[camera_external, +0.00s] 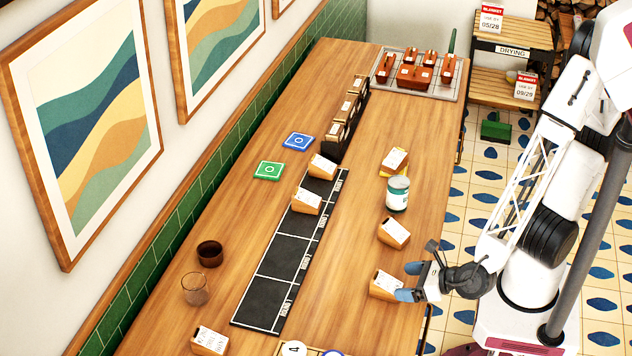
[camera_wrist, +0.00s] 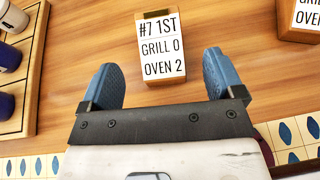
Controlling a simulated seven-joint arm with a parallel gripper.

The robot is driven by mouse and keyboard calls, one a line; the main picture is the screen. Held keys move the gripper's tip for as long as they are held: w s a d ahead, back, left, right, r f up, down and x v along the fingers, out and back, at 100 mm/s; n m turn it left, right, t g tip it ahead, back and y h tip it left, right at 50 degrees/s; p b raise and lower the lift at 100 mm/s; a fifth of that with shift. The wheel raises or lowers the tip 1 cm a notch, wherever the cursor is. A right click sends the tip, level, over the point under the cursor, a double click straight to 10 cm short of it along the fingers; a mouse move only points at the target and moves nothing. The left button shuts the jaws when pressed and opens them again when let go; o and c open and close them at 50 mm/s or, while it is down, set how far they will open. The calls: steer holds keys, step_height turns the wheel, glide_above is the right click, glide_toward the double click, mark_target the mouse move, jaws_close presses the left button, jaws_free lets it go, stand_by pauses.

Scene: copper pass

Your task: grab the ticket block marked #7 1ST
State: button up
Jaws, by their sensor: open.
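The ticket block marked #7 1ST (camera_wrist: 162,45) is a wooden block with a white label that also reads GRILL 0 and OVEN 2. It lies on the wooden counter, centred ahead of my gripper in the wrist view. In the external view it appears to be the block (camera_external: 385,286) near the counter's right edge. My gripper (camera_external: 407,282) is open, its blue fingers (camera_wrist: 160,68) spread wider than the block. The near end of the block appears between the fingertips in the wrist view.
Another ticket block (camera_wrist: 302,18) lies to the right, its label cut off. A wooden tray (camera_wrist: 37,70) with cups is at left. Farther along stand a can (camera_external: 397,194) and more blocks. A black ROUND-marked strip (camera_external: 273,258) runs along the counter.

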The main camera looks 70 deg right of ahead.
mark_target(384, 281)
steer(key=shift+w+d+f, duration=0.1)
steer(key=shift+w+f, duration=0.15)
steer(key=shift+w, duration=0.2)
steer(key=shift+w, duration=0.1)
steer(key=shift+x, duration=2.5)
steer(key=shift+r, duration=0.1)
steer(key=c, duration=1.1)
steer(key=shift+o, duration=0.2)
steer(key=shift+r, duration=0.15)
